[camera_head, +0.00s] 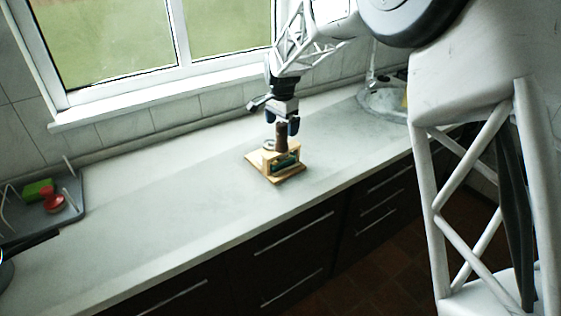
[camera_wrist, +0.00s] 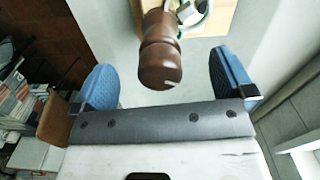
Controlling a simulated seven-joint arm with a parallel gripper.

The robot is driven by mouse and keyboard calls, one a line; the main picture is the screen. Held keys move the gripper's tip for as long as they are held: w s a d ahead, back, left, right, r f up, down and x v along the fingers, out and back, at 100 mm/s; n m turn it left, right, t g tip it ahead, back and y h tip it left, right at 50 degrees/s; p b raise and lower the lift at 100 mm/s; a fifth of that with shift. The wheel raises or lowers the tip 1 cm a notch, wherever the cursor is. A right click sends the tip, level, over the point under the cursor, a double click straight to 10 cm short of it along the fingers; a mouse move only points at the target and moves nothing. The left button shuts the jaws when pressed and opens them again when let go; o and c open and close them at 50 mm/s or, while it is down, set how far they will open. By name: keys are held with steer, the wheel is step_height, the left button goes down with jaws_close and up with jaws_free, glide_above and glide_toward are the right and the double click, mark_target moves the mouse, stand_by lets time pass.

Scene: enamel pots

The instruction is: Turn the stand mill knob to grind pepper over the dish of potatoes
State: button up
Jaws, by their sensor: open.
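The mill's dark brown turned-wood knob (camera_wrist: 160,66) is upright in its pale wooden stand (camera_head: 288,177) on the worktop. The mill (camera_head: 282,139) also shows in the head view. My gripper (camera_head: 282,127) is just above it, pointing down. In the wrist view, my gripper's blue fingers are spread apart, one on each side of the knob, with gaps on both sides. A small whitish, rounded thing (camera_wrist: 203,20), perhaps the dish, shows beside the mill at the stand. It is partly hidden, and I cannot make out potatoes.
The pale worktop (camera_head: 170,215) is clear around the stand. A grey rack (camera_head: 72,207) with a red item (camera_head: 53,202) and a green item (camera_head: 38,188) stands at the far left. A tiled wall and window (camera_head: 105,45) lie behind, a sink (camera_head: 385,100) to the right.

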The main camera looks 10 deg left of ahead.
steer(key=shift+n, duration=0.3)
steer(key=n, duration=0.9)
steer(key=shift+n, duration=0.4)
stand_by(0.4)
steer(key=n, duration=1)
stand_by(0.3)
steer(key=shift+c, duration=0.5)
